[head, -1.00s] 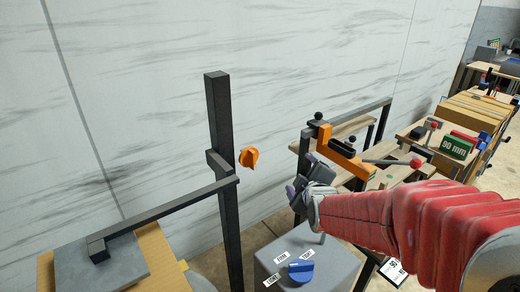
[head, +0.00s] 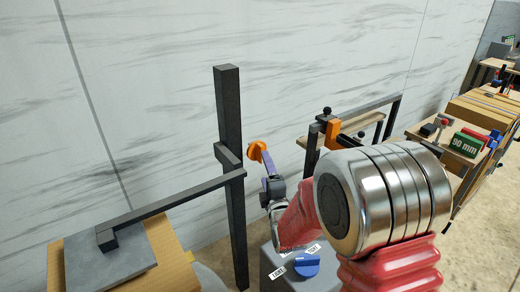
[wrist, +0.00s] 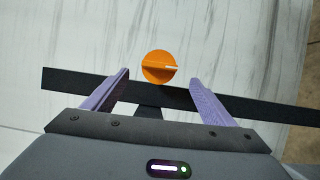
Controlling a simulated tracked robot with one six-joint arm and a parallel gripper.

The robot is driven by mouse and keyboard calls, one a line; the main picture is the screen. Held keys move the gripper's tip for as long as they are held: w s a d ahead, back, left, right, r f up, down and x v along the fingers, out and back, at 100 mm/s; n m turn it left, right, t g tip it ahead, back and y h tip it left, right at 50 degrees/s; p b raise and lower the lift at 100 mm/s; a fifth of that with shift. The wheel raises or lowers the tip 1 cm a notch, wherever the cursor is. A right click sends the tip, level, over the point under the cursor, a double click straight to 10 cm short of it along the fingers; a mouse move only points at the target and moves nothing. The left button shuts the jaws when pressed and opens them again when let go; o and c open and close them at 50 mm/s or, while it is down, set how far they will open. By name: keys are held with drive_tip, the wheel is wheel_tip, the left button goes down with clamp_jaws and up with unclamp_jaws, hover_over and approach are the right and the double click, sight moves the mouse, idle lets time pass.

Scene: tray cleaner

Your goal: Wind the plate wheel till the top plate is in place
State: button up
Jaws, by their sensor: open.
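The plate wheel appears to be the orange knob (head: 257,150) beside the dark upright post (head: 229,120). My gripper (head: 266,165) is close to the knob. In the wrist view my gripper (wrist: 160,82) is open, its two purple fingers apart on either side of the knob, which sits at or just beyond the fingertips. Contact cannot be told. A grey top plate (head: 105,262) is at lower left, under the end of a dark horizontal arm (head: 170,203) from the post.
A blue knob (head: 307,265) with small labels sits on a grey box below my arm. An orange bracket (head: 333,132) on a dark frame stands to the right. Benches with a green "90 mm" display (head: 468,143) lie further right. A marbled wall (head: 150,80) is behind.

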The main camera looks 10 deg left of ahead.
sight(258, 149)
drive_tip(key=shift+w, duration=0.1)
drive_tip(key=x, duration=1.3)
drive_tip(key=shift+w+a, duration=0.15)
drive_tip(key=shift+w, duration=0.15)
drive_tip(key=c, duration=0.9)
drive_tip(key=shift+d, duration=0.2)
drive_tip(key=shift+c, duration=0.4)
drive_tip(key=shift+a, duration=0.1)
